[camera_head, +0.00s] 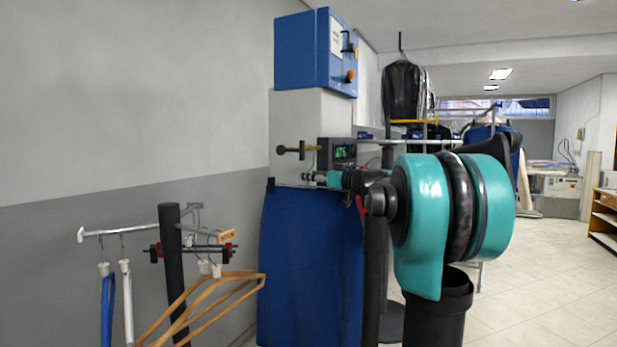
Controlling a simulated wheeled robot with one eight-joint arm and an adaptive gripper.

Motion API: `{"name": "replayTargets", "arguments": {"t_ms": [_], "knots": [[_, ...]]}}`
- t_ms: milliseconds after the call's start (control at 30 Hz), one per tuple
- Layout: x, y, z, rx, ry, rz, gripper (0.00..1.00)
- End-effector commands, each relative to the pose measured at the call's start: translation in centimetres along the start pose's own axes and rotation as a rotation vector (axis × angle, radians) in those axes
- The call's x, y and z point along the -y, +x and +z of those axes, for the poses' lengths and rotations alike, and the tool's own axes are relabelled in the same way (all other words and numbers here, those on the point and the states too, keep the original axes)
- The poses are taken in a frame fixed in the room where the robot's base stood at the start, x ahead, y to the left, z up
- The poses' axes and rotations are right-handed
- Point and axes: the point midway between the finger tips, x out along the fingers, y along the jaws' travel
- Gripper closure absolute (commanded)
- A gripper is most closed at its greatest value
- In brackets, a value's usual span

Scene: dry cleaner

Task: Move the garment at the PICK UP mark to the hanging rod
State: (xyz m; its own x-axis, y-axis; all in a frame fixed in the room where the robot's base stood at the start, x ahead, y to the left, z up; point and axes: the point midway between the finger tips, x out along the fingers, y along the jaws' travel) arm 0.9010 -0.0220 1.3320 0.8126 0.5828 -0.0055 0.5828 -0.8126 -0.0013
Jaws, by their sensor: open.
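My arm, with large teal and black joints, fills the right middle of the head view and reaches left and away. What looks like my gripper (310,176) is small, at its far end, in front of the grey and blue machine. It is open, and I see nothing held in it. A dark jacket (403,92) hangs upright at the back, above a yellow bar (412,122).
Wooden hangers (205,285), a blue hanger (108,310) and a white hanger (127,305) hang at the near left. The tall machine has a blue lower panel (305,265). More garments (490,132) hang on a rack behind my arm. The tiled floor (550,295) is clear at right.

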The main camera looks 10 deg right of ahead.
Motion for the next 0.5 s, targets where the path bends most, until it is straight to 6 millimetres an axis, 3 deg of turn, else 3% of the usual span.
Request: {"name": "replayTargets", "arguments": {"t_ms": [300,500], "knots": [[-0.1,-6.6,0.0,0.000,0.000,0.005,0.55],[-0.1,-9.2,0.0,0.000,0.000,0.003,0.55]]}}
